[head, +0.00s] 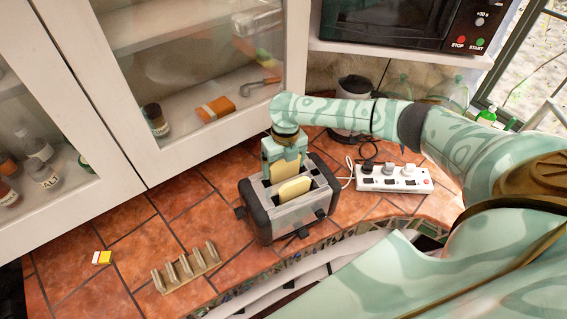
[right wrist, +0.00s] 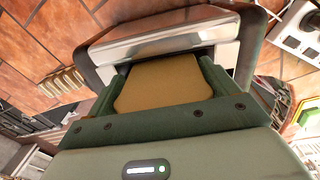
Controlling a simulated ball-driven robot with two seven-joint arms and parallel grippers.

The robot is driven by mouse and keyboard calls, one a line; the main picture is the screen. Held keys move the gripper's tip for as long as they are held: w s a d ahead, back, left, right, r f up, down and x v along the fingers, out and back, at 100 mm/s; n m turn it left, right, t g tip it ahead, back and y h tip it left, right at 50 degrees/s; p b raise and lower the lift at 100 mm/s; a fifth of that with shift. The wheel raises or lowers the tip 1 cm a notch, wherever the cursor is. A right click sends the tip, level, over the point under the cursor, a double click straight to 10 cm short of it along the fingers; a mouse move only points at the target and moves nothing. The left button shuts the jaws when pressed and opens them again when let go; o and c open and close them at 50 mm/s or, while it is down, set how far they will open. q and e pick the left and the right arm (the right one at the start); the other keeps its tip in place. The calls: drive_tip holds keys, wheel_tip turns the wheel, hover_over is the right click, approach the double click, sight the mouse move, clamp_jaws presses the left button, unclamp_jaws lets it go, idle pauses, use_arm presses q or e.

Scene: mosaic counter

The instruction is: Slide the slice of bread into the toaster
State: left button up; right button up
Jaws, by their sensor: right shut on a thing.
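The silver toaster with black ends (head: 290,218) stands on the tiled counter, and its metal side shows in the right wrist view (right wrist: 165,42). My right gripper (head: 284,160) points down over the toaster's far slot. It is shut on a slice of bread (right wrist: 162,82), which sits between the fingers at the toaster's top. How deep the held slice is in the slot is hidden. Another pale slice (head: 295,188) sticks up from the nearer slot. My left gripper is not in view.
A white power strip (head: 394,180) with plugs and cords lies right of the toaster. Glass-door cabinets (head: 190,60) stand behind. A microwave (head: 390,25) is above right. The left counter is mostly clear.

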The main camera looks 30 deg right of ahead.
drive_tip(key=shift+f+b, duration=0.35)
drive_tip(key=shift+f, duration=0.3)
drive_tip(key=o, duration=0.5)
drive_tip(key=shift+c, duration=0.2)
idle(0.5)
drive_tip(key=shift+r, duration=0.1)
drive_tip(key=r, duration=1)
drive_tip(key=d+r+p, duration=0.1)
drive_tip(key=r, duration=0.5)
drive_tip(key=shift+w, duration=0.1)
drive_tip(key=shift+a, duration=0.1)
